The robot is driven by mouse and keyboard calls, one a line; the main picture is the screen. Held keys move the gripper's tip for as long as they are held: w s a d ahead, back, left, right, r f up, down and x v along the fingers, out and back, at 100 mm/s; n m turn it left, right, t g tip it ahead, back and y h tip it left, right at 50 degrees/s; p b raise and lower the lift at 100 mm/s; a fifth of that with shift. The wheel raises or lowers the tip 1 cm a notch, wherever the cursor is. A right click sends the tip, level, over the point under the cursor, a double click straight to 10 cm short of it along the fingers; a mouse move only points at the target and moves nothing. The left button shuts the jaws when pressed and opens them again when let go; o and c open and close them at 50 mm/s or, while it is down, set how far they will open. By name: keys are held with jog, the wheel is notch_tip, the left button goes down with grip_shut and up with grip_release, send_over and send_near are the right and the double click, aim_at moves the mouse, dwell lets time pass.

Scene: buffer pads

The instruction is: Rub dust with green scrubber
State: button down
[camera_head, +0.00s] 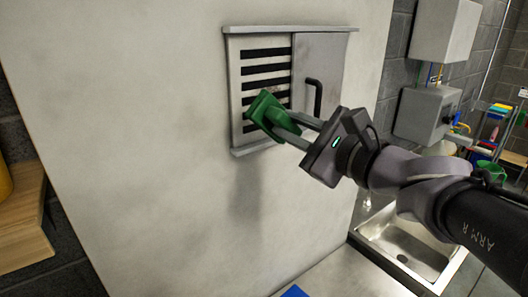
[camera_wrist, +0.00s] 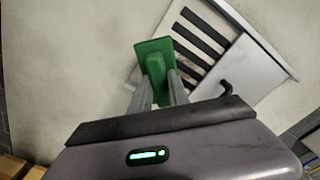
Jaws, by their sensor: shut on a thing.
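The green scrubber (camera_head: 272,117) is held between the fingers of my gripper (camera_head: 287,128). It is in front of the lower left part of the slatted vent panel (camera_head: 264,68) on the pale wall. The wrist view shows the green scrubber (camera_wrist: 155,62) beyond the two grey fingers of my gripper (camera_wrist: 158,85), which are shut on its handle. I cannot tell whether its pad touches the panel. Dark, smudgy dust (camera_head: 247,200) shows on the wall below the panel, with fainter grey marks left of it.
A panel door with a black handle (camera_head: 315,94) is right of the slats. A steel sink (camera_head: 408,243) and counter lie below right. A blue item (camera_head: 294,292) is at the bottom edge. A wooden shelf (camera_head: 24,218) stands at left. Grey boxes (camera_head: 426,113) hang at right.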

jog(key=shift+w+r, duration=0.1)
jog(key=shift+r, duration=0.4)
jog(key=shift+w+a, duration=0.2)
jog(key=shift+x, duration=2.45)
jog(key=shift+x, duration=1)
jog(key=shift+d, duration=0.15)
